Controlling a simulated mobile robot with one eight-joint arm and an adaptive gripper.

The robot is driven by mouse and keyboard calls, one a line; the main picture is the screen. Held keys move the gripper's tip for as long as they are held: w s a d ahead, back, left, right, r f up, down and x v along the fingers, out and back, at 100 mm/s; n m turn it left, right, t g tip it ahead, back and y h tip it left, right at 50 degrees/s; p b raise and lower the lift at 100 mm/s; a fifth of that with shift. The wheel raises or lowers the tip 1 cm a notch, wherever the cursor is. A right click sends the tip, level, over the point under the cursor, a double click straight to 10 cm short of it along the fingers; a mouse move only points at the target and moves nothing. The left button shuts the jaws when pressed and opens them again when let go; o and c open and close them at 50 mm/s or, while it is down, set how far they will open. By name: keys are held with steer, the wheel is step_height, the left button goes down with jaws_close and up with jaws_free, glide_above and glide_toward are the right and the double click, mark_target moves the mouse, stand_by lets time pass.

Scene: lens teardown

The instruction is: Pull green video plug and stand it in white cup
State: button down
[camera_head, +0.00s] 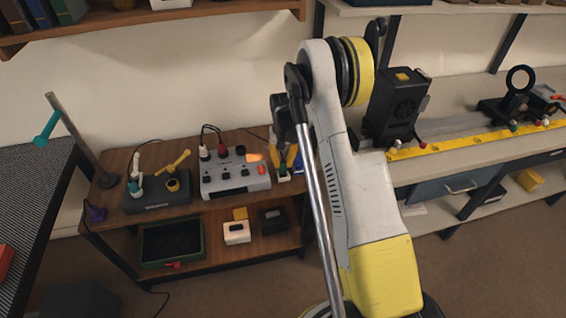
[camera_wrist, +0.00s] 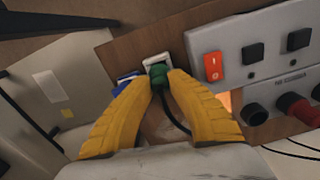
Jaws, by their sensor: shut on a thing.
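The green video plug (camera_wrist: 158,73) is between the yellow fingertips of my gripper (camera_wrist: 160,84), which is shut on it. A black cord runs from the plug down past the right finger. The white cup (camera_wrist: 156,58) is a small square-rimmed holder directly at the plug's far end. The plug overlaps its opening; I cannot tell how deep it sits. In the head view, my gripper (camera_head: 284,161) points down at the shelf top, with the green plug (camera_head: 283,169) below the fingers and the white cup (camera_head: 284,179) around or just under it.
A blue holder (camera_head: 298,165) stands close beside the cup. The grey control box (camera_head: 235,184), with a red switch (camera_wrist: 213,65), knobs and other plugs, is on the other side. A black box (camera_head: 157,202) with a yellow-handled tool is farther left. A bench (camera_head: 450,149) stands right.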

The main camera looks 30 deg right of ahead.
steer(key=shift+f+b, duration=0.8)
steer(key=shift+f, duration=0.25)
stand_by(0.4)
steer(key=c, duration=1.3)
jaws_free()
